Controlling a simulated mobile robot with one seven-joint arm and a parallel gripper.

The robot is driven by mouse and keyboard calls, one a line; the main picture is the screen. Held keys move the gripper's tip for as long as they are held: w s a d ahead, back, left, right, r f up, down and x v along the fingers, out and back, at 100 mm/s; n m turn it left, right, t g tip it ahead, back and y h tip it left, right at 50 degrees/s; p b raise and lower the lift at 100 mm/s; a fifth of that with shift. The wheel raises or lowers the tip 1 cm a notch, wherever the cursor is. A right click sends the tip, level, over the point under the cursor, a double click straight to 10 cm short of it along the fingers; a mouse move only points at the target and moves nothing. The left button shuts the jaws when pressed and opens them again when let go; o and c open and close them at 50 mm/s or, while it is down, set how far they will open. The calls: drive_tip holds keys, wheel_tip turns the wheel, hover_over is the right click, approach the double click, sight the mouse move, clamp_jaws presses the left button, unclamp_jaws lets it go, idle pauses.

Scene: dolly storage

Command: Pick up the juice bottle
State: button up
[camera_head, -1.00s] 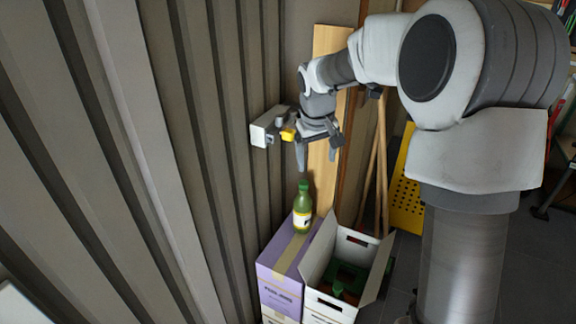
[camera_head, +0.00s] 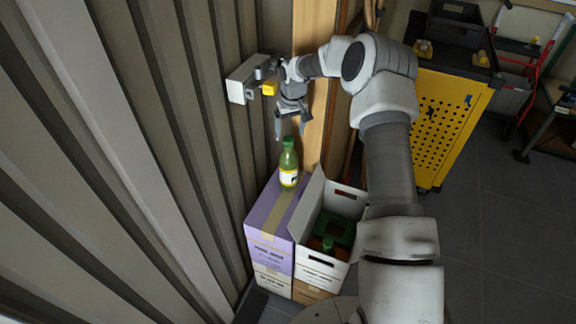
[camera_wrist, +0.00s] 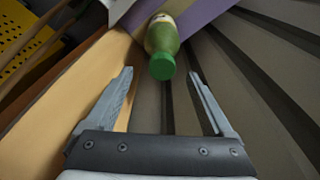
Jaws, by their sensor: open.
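The juice bottle (camera_head: 289,165) is green with a white and yellow label and a green cap. It stands upright on top of a purple box (camera_head: 268,216). My gripper (camera_head: 292,132) is open and empty, just above the bottle, with its fingers pointing down. In the wrist view the bottle (camera_wrist: 161,40) shows cap first, beyond the fingertips and between their lines. The open gripper (camera_wrist: 160,80) is apart from it, and both fingers show clearly.
A white open box (camera_head: 317,264) with a green-capped bottle and a green crate inside stands right of the purple box. A ribbed wall (camera_head: 150,130) is close on the left. A wooden board (camera_head: 312,85) stands behind. A yellow perforated cabinet (camera_head: 440,120) is at the right.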

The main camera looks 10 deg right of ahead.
sight(289, 139)
drive_tip(key=f, duration=0.6)
drive_tip(key=shift+w+a+f, duration=0.15)
drive_tip(key=shift+a+f, duration=0.05)
drive_tip(key=shift+f, duration=0.1)
clamp_jaws()
drive_tip(key=shift+r, duration=0.1)
